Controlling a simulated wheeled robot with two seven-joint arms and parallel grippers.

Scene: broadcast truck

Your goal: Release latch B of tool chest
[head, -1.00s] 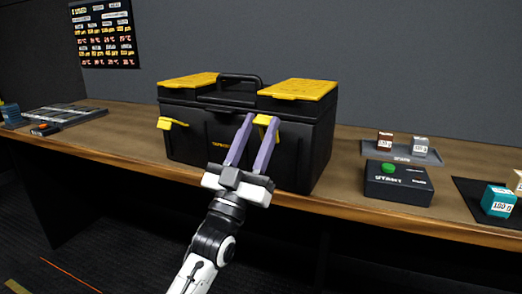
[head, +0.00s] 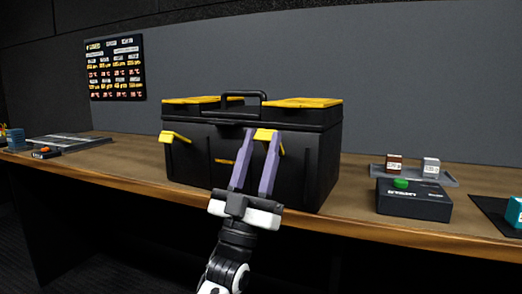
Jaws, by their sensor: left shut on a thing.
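The black tool chest (head: 210,150) with yellow lid panels stands closed on the wooden bench. Its front carries two yellow latches. The left latch (head: 174,136) sticks outward from the front, free of any gripper. The right latch (head: 265,134) is between the purple fingers of my left gripper (head: 262,136), which is shut on it; the fingers hide part of it. I cannot read any letter on the latches. My right gripper is not in view.
The wooden bench (head: 130,167) has a black box with a green button (head: 414,203) to the right of the chest. Behind it is a grey tray (head: 447,181) with small blocks. A teal block (head: 514,212) is at the right edge. A flat panel (head: 72,141) lies at the left.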

